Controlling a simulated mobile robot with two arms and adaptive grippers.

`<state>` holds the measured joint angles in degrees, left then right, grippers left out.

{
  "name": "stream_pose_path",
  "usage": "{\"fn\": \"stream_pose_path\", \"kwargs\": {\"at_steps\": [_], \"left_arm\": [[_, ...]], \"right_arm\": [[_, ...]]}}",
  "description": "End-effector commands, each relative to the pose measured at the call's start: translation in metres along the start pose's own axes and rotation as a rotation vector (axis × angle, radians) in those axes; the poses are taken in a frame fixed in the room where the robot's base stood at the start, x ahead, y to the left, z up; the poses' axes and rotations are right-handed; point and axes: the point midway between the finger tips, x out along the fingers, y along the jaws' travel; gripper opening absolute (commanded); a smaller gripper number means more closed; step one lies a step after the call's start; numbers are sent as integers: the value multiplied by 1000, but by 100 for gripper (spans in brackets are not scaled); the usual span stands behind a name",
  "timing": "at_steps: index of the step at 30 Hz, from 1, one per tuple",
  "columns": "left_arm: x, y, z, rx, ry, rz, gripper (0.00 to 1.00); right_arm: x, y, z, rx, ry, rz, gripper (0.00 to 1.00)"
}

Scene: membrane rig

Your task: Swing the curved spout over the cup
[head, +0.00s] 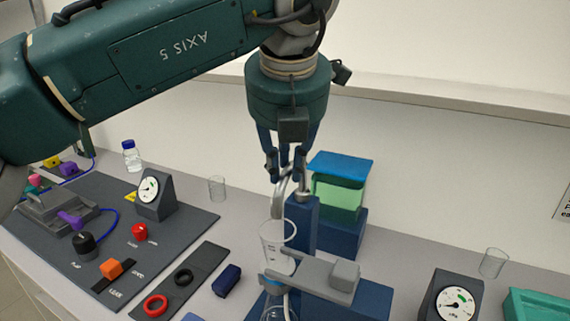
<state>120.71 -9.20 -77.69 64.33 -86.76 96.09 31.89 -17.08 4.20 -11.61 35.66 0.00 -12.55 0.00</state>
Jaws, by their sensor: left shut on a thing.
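The curved metal spout (281,196) rises from a dark blue post (303,222) in the middle of the head view. Its bent tube comes down on the left of the post, above the clear cup (277,247) in the picture. I cannot tell whether its end is centred over the cup. My left gripper (286,168) points down from above and is shut on the upper part of the spout, hiding some of it. The cup stands upright over a glass flask (278,312), beside a grey clamp (313,274). My right gripper is not in view.
A green-filled tank with a blue lid (341,165) stands right behind the post. A dark panel with a gauge (149,188) and knobs lies left.

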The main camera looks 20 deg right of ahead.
Motion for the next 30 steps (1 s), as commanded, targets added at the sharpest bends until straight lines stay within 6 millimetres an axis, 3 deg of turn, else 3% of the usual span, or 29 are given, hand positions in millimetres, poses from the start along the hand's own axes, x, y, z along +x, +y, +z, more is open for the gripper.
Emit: {"fn": "stream_pose_path", "kwargs": {"at_steps": [1,2,5,17,30], "left_arm": [[-2,0,2,-2,-8,-1,0],[-2,0,2,-2,-8,-1,22],[-2,0,2,-2,-7,-1,40],[-9,1,1,-1,-5,1,40],[-95,0,1,-2,-6,1,40]], "right_arm": [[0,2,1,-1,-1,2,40],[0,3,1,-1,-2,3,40],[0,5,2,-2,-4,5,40],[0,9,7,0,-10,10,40],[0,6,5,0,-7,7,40]]}}
